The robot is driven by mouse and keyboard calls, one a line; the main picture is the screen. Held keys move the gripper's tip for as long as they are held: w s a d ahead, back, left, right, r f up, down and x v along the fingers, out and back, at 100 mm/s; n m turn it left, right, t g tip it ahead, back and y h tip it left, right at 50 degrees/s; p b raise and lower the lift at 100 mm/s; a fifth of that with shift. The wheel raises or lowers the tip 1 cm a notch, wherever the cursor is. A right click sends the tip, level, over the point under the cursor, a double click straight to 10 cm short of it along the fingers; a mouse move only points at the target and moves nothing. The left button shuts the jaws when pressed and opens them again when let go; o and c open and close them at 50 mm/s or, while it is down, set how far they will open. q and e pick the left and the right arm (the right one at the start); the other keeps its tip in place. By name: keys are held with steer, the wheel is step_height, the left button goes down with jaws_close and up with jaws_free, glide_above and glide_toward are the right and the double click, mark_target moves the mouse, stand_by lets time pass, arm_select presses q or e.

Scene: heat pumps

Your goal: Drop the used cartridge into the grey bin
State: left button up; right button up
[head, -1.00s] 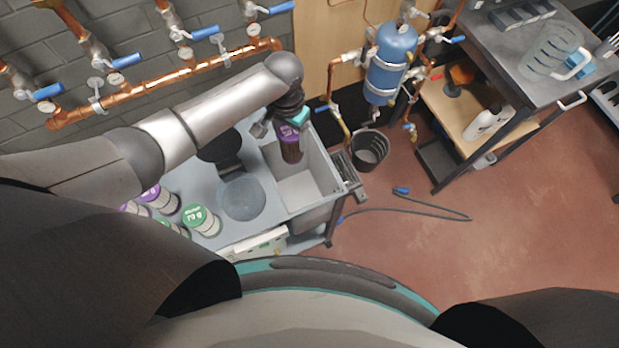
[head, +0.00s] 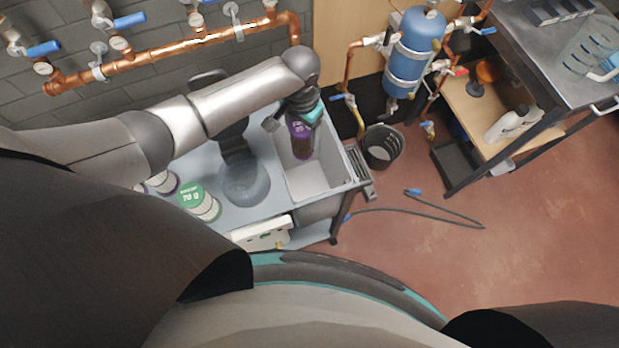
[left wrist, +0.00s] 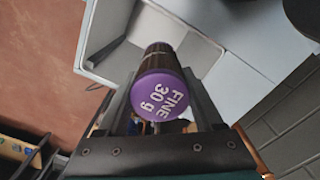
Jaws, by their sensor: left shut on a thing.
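The used cartridge (head: 303,146) is a dark brown cylinder with a purple end cap. In the left wrist view the cap of this cartridge (left wrist: 160,97) reads "FINE 30 g". My left gripper (head: 299,122) is shut on it near the cap, and the cartridge hangs roughly upright. The bin's visible floor looks empty. My right gripper is not in view.
A green-capped white cartridge (head: 200,202) and others partly hidden stand at the bench's left. A dark bucket (head: 383,147) stands on the floor to the right. Copper pipes (head: 170,48) run along the wall behind.

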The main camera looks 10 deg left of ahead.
arm_select(q)
steer(key=o, duration=1.5)
steer(key=shift+o, duration=0.2)
step_height(320, 180, up, 15)
steer(key=p, duration=0.2)
steer(key=shift+r+p, duration=0.15)
steer(key=shift+p, duration=0.25)
